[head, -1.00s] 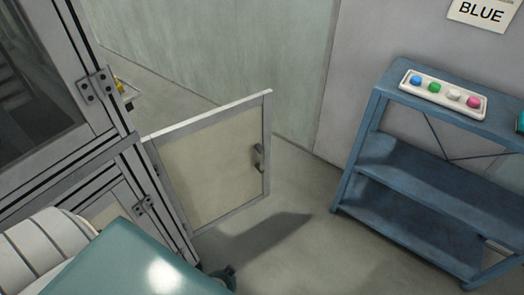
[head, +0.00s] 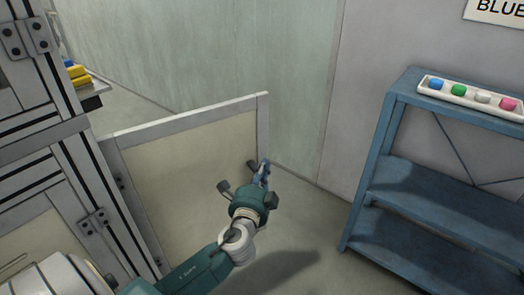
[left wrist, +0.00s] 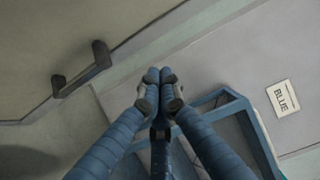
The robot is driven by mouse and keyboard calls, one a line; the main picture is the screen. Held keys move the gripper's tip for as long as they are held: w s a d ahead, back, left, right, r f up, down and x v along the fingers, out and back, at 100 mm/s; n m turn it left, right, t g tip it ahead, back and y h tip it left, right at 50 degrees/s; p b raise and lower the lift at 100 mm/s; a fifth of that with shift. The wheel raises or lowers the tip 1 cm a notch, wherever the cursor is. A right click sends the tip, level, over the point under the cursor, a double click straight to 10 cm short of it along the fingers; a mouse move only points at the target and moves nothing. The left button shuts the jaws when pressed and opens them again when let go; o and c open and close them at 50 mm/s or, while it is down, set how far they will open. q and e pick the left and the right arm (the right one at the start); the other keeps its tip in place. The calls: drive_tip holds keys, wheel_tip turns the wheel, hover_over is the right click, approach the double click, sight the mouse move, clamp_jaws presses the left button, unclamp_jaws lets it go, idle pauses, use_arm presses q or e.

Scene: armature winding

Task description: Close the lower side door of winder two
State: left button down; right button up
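The lower side door (head: 185,160), a pale panel in a grey metal frame, stands swung open from the winder (head: 75,200) at the left. Its dark handle (head: 251,166) is near the free edge, partly hidden behind my left gripper (head: 264,170). The left wrist view shows the handle (left wrist: 82,70) clear of the fingers, to their left. My left gripper's blue fingertips (left wrist: 159,76) meet with nothing visible between them. The gripper is beside the handle, and I see no grip on it. My right gripper is in neither view.
A blue shelf rack (head: 372,165) stands at the right with a white tray (head: 425,82) of coloured buttons on top. A "BLUE" sign (head: 498,10) hangs on the wall above. Open floor lies between door and rack.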

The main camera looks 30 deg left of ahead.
use_arm(q)
approach(265, 139)
drive_tip(key=w+d, duration=0.2)
drive_tip(key=w, duration=0.2)
drive_tip(key=shift+w+a+b, duration=0.2)
drive_tip(key=shift+a, duration=0.75)
drive_tip(key=shift+w+a+b, duration=0.15)
drive_tip(key=shift+w+a, duration=0.05)
drive_tip(key=shift+a, duration=0.8)
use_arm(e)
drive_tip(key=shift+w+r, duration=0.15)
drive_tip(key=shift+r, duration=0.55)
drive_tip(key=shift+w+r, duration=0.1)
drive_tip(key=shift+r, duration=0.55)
